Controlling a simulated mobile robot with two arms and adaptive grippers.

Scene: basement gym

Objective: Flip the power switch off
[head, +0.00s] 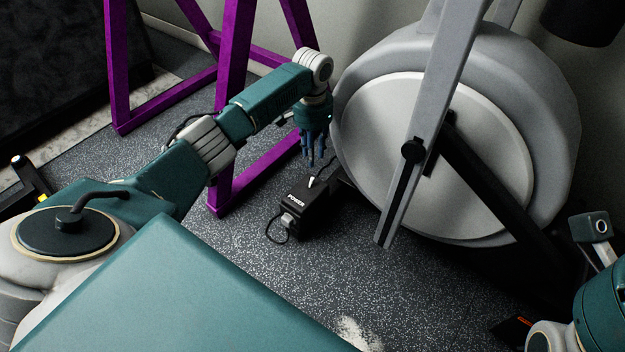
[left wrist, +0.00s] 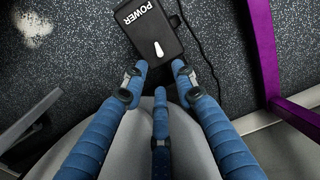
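The power switch is a small black box (head: 312,213) marked POWER, on the speckled floor near the middle of the head view. Its white lever (head: 311,182) sticks up at the far end of the box. In the left wrist view the box (left wrist: 147,28) is at the top, with the white lever (left wrist: 159,49) near its lower edge. My left gripper (head: 314,160) points down just above and behind the lever. Its blue fingers (left wrist: 160,72) are spread and empty, with the lever just beyond the gap between the tips. I see no contact. My right gripper is not in view.
A large grey exercise machine (head: 380,120) stands close to the right of the box. A purple frame (head: 232,100) stands to the left, behind my left arm. A black cable (left wrist: 200,45) runs beside the box. Speckled floor (head: 330,285) is clear in front.

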